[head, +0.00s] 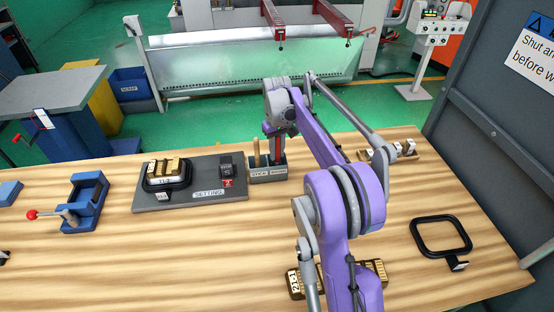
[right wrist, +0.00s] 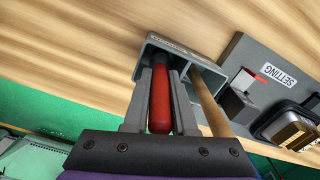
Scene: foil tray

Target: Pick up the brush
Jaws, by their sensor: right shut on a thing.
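The brush shows as a red handle (right wrist: 160,105) with a dark collar in the right wrist view. My right gripper (right wrist: 160,100) is shut on this handle, with one finger on each side. The brush's lower end is inside a grey two-slot holder (right wrist: 150,48), and its bristles are hidden. In the head view, the holder (head: 268,174) stands on the wooden table, and my right gripper (head: 279,140) is above its right slot. A wooden stick (head: 257,153) stands in the left slot. My left gripper is not in view.
A grey setting plate (head: 190,203) with a black-framed block (head: 167,175) lies left of the holder. A blue clamp (head: 88,203) stands farther left. A numbered block (head: 375,267) and black frame (head: 441,237) lie on the right. The front middle table is mostly clear.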

